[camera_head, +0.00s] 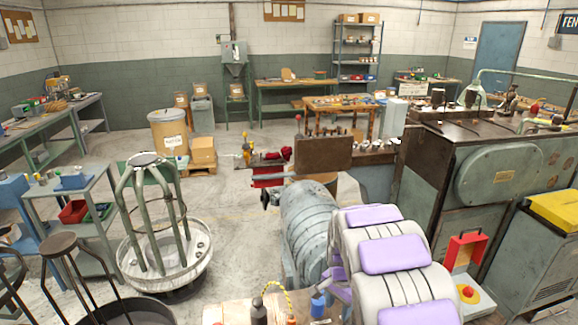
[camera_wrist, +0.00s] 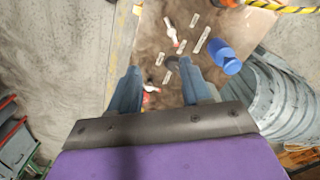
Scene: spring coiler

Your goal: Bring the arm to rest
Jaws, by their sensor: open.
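My arm (camera_head: 390,255), grey with purple pads, reaches forward at the lower middle right of the head view. My gripper (camera_wrist: 158,66) shows in the wrist view as two blue-grey fingers standing apart, with nothing held between them. It points down over a brown worn bench top (camera_wrist: 205,22), which also shows at the bottom of the head view (camera_head: 218,313). A blue cylinder (camera_wrist: 224,58) lies right of the fingers. Small pale strips (camera_wrist: 202,40) and a red-and-white piece (camera_wrist: 170,32) lie beyond and between them. The fingers are hidden or unclear in the head view.
A grey-green ribbed machine housing (camera_head: 308,220) stands close left of the arm and right of the gripper in the wrist view (camera_wrist: 290,105). A large machine (camera_head: 490,170) and a red-framed control box (camera_head: 463,265) stand right. A stand in a round basin (camera_head: 135,265) is left. Open floor lies between.

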